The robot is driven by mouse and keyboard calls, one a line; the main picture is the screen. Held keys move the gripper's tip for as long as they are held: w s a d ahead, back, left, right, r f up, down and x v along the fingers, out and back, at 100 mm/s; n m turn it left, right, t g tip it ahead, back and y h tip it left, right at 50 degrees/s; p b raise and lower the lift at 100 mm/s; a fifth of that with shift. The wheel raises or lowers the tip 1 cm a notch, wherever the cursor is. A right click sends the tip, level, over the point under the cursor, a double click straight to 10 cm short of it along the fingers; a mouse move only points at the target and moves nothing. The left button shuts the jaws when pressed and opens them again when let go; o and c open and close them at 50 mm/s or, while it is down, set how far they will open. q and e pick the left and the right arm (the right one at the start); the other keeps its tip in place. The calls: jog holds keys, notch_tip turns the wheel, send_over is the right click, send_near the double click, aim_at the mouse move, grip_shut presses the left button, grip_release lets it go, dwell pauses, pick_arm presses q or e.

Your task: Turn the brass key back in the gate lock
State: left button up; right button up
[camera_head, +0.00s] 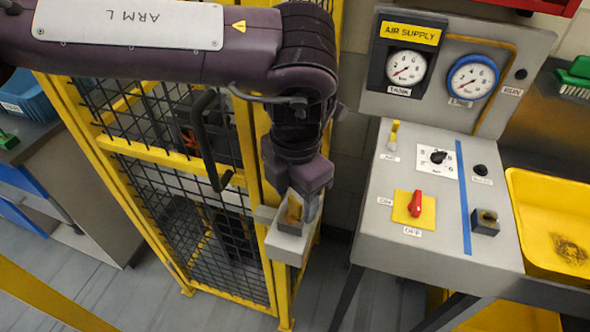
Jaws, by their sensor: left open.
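The brass key (294,211) stands in the grey gate lock (289,243), which is fixed to the yellow post at the gate's right side. My left gripper (300,208) reaches down from above, with its dark fingers at the key. The jaws are open, with the key's head between or just beside the fingers; contact cannot be told. Part of the key and the top of the lock are hidden by the fingers. My right gripper is not in view.
The yellow mesh gate (190,220) with a black handle (207,140) stands left of the lock. To the right is a grey control panel (400,245) with a red switch (415,204) and gauges above. A yellow tray (525,205) is at far right. Open floor lies between lock and panel.

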pick_arm(q)
jog(key=shift+f, duration=1.05)
jog(key=c, duration=1.1)
jog(key=shift+o, duration=0.2)
jog(key=n, duration=0.3)
jog(key=shift+n, duration=1.5)
